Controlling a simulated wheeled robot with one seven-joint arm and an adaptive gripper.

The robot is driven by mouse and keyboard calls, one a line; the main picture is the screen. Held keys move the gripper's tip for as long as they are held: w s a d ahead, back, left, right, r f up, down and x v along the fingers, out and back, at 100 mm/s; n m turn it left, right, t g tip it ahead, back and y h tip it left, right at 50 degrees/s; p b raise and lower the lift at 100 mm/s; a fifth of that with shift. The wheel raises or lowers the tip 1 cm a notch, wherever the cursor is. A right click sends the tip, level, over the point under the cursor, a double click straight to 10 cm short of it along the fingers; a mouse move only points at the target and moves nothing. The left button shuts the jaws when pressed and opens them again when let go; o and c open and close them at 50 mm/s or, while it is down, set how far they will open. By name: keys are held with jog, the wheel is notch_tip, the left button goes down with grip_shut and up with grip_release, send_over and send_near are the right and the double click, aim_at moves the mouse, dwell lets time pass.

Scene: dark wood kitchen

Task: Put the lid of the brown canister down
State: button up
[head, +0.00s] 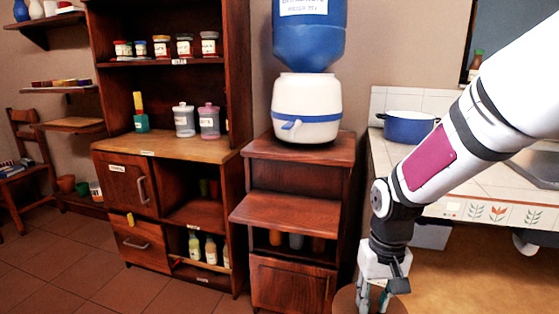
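My gripper (374,300) points down at the bottom edge of the head view, right of centre. Its fingertips are small and partly cut off, so I cannot tell whether it is open or shut, or whether it holds anything. A round brown surface (345,302) shows just beneath and around the gripper, cut off by the frame edge; I cannot tell what it is. I cannot make out a brown canister or its lid for certain.
A wooden stand (292,152) carries a white and blue water dispenser (306,112). A dark wood cabinet (165,150) at left holds jars and two lidded canisters. A blue pot (407,128) sits on the tiled counter (480,180) at right. The tiled floor at lower left is clear.

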aim_at(372, 302)
notch_tip(372, 302, up, 10)
jog(key=p, duration=1.2)
jog(key=shift+f, duration=0.2)
jog(key=s+r+p, duration=0.1)
jog(key=r+p, duration=0.1)
jog(key=p, duration=0.2)
jog(key=r+p, duration=0.3)
jog(key=p, duration=0.1)
jog(key=s+r+p, duration=0.1)
jog(key=r+p, duration=0.2)
jog(key=p, duration=0.1)
jog(key=shift+s, duration=0.3)
jog(key=r+p, duration=0.1)
jog(key=p, duration=0.1)
jog(key=shift+s+d+r+p, duration=0.1)
jog(key=shift+s+p, duration=0.25)
jog(key=shift+s, duration=0.05)
